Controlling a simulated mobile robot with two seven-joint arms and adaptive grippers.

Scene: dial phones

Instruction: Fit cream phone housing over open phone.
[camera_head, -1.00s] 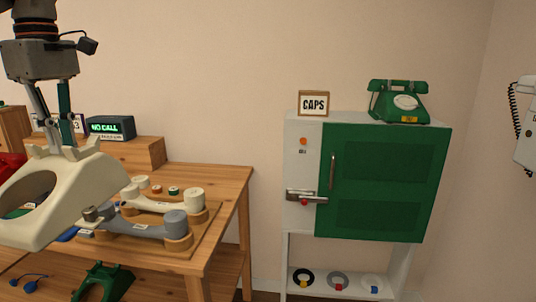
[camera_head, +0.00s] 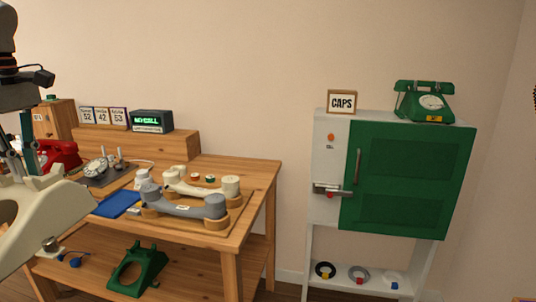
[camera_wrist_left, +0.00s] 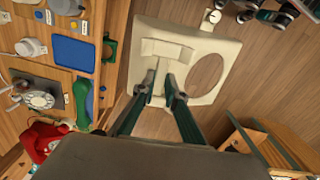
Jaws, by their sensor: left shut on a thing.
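My left gripper (camera_head: 22,165) is shut on the cream phone housing (camera_head: 40,215), a hollow shell with a large round opening. In the left wrist view the fingers (camera_wrist_left: 164,88) pinch a raised part of the housing (camera_wrist_left: 208,28) over the floor, beside the workbench. The open phone (camera_head: 104,168), with a bare dial and metal parts on a dark base, sits on the bench top, apart from the housing. It also shows in the left wrist view (camera_wrist_left: 38,98).
On the workbench (camera_head: 250,172), a blue mat (camera_head: 117,204) and handsets, including a grey one (camera_head: 180,206), lie near the open phone. A red phone (camera_head: 60,154) stands behind. A green housing (camera_head: 138,269) is on the lower shelf. A green-doored cabinet (camera_head: 408,178) stands right.

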